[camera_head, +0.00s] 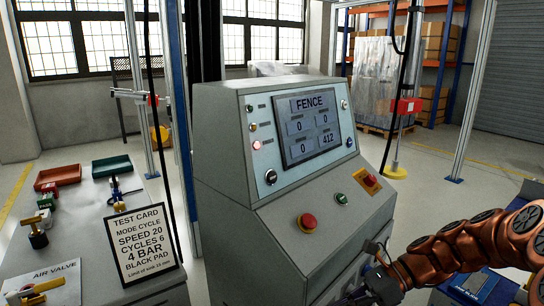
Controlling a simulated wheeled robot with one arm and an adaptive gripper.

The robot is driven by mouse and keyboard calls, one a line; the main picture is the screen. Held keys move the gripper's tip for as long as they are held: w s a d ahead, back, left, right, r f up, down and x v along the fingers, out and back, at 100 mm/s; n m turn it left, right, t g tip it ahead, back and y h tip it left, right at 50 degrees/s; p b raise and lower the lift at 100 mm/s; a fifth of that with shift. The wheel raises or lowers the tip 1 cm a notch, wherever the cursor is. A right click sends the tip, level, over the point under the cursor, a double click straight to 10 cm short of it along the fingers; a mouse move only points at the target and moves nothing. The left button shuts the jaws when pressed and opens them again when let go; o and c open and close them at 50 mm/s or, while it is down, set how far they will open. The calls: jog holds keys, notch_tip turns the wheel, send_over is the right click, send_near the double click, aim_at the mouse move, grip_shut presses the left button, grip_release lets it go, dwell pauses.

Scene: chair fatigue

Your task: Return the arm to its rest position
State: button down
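My arm (478,246), in copper and black segments, reaches in from the right edge at the lower right. It bends down to the left, in front of the console's lower right part. My gripper (356,297) is at the bottom edge, small, dark and partly cut off by the frame. Its fingers are too unclear to tell whether they are open or shut. I cannot tell whether it touches the console.
A left bench (85,230) holds a test card (146,243), trays and valves. A blue-edged surface (480,290) lies below my arm.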

jog(key=s+a+n+g+h, duration=0.2)
jog(key=s+a+n+h, duration=0.1)
jog(key=s+n, duration=0.35)
jog(key=s+d+f+n+t+h, duration=0.1)
jog(key=s+d+n+h, duration=0.2)
jog(key=s+n+h, duration=0.4)
jog(key=s+d+f+n+t+h, duration=0.1)
jog(key=s+d+f+n+h, duration=0.2)
jog(key=s+n, duration=0.45)
notch_tip(320, 180, up, 24)
jog(key=s+m+p, duration=0.1)
jog(key=s+p, duration=0.1)
jog(key=p, duration=1.9)
jog(key=shift+s+d+r+p, duration=0.15)
jog(key=shift+s+d+p, duration=0.15)
jog(key=shift+d+p, duration=0.1)
jog(key=c, duration=1.9)
grip_release()
